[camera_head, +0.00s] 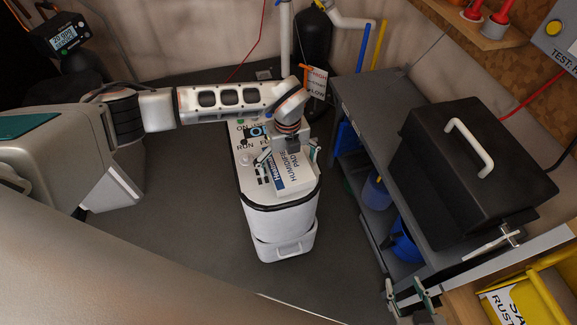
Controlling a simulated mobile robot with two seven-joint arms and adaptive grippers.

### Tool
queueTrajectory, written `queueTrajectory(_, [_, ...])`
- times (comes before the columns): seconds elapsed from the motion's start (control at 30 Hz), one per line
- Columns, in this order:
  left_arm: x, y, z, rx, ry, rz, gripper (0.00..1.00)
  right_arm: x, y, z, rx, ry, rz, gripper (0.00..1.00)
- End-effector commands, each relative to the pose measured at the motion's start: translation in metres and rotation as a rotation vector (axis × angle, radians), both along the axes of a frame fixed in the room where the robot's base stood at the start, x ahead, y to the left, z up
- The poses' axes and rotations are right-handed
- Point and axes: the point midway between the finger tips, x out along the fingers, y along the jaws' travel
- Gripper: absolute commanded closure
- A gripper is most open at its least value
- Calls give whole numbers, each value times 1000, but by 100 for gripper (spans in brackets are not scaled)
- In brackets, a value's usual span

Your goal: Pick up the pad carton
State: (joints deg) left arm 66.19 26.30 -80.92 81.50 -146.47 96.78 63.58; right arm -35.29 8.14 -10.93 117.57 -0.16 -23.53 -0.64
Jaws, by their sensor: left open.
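The pad carton (293,180) is a white box with "HUMIDIFIER PAD" printed on it. It lies on top of a white appliance (283,222), towards its front end. My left gripper (288,157) is over the back part of the carton, pointing down. Its fingers are apart, one on each side of the carton. I cannot tell whether they touch it. The gripper hides the carton's back end. My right gripper (412,291) is at the lower right, well away from the carton, with its two fingers apart and nothing between them.
A grey shelf cart (372,107) stands to the right, with a black case (470,165) on top and blue containers below. A yellow container (535,300) is at the lower right. A black cylinder (313,42) and pipe stand behind. The floor left of the appliance is clear.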

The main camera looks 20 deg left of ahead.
Motion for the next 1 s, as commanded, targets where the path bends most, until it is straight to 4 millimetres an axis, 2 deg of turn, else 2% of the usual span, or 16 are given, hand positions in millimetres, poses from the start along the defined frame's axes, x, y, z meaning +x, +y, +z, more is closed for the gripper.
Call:
queueTrajectory(0.13, [1,0,2,0,-3,-1,3,4,0,6,2,-13,-1,60])
queueTrajectory(0.3, [1,0,2,0,-3,-1,47,4,0,7,5,-16,-2,60])
queueTrajectory(0.73, [1,0,8,-1,-4,-1,48,0,0,2,3,-2,-1,60])
queueTrajectory(0.87, [3,0,20,0,-8,-1,48,2,0,6,5,-7,-2,60])
queueTrajectory(1.0, [3,0,42,0,-9,-1,48,5,2,14,11,-17,-3,60])
